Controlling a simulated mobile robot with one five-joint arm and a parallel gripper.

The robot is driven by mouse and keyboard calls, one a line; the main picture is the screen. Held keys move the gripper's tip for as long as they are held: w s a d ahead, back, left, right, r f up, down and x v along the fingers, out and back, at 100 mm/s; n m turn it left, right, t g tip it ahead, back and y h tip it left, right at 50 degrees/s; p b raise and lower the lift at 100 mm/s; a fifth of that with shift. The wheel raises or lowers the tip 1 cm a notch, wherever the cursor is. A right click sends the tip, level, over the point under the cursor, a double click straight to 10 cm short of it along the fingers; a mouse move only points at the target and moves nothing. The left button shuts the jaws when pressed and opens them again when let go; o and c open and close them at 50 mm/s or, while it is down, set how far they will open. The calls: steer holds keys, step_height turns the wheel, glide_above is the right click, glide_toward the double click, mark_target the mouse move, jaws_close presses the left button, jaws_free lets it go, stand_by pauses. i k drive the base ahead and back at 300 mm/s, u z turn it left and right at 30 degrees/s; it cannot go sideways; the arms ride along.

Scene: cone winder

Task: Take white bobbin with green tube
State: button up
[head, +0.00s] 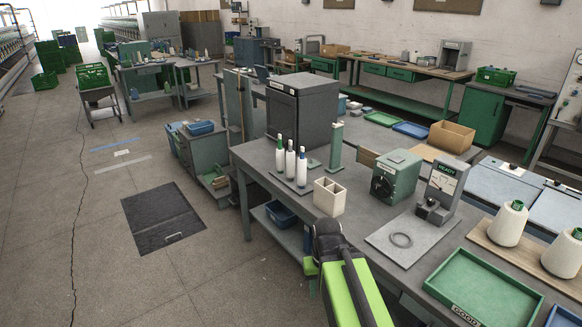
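Three slim white bobbins stand upright in a row on a small dark plate (293,184) on the grey workbench. They are the left bobbin (280,158), the middle bobbin (290,162) and the right bobbin (302,170). Their tube tips are coloured and dark, too small for me to tell surely which is green. Two larger white cones with green tube tops, one at the right (508,225) and one at the edge (562,256), stand on a wooden board. My gripper (326,238), dark, is at the bench's front edge, apart from the bobbins; its fingers are not clear.
A cream divided box (329,197) stands between the bobbins and my arm. A green post (336,148) and a dark cabinet (302,104) stand behind. A green machine (396,175), a READY tester (441,190) and a green GOOD tray (482,290) are rightward. Floor at left is open.

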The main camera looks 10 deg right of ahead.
mark_target(279, 151)
steer(key=z, duration=0.05)
steer(key=k, duration=0.6)
steer(key=u, duration=0.85)
steer(key=i, duration=1.8)
steer(key=u, duration=0.5)
steer(key=i, duration=2.15)
steer(key=z, duration=1.05)
steer(key=i, duration=1.45)
steer(key=z, duration=0.9)
steer(key=k, duration=0.75)
steer(key=z, duration=0.2)
